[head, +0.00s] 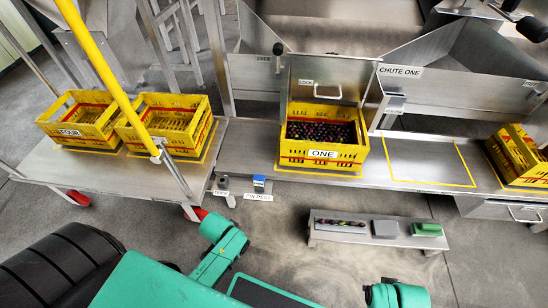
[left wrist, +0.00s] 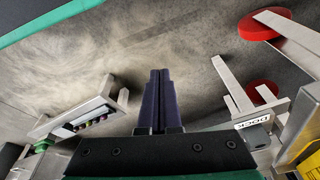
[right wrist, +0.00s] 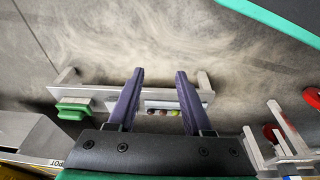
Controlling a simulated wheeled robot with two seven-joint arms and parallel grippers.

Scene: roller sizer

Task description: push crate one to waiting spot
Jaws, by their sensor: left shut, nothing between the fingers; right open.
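Crate one (head: 348,155) is a yellow crate with a red stripe and a ONE label, filled with small dark fruit. It stands on the steel bench in the middle of the head view, below a panel marked LOCK. To its right a yellow outlined rectangle (head: 428,185) on the bench is empty; I read no label on it. My left gripper (left wrist: 158,75) is shut and empty, above the floor in the left wrist view. My right gripper (right wrist: 159,72) is open and empty. Neither gripper touches crate one. In the head view the fingers are hidden; only my teal arm parts show.
A low bench (head: 318,238) with fruit samples, a grey block (head: 385,229) and a green block (head: 427,229) stands in front. Crate four (head: 62,133) and another yellow crate sit on a cart at left. A further crate (head: 515,160) stands right of the outline.

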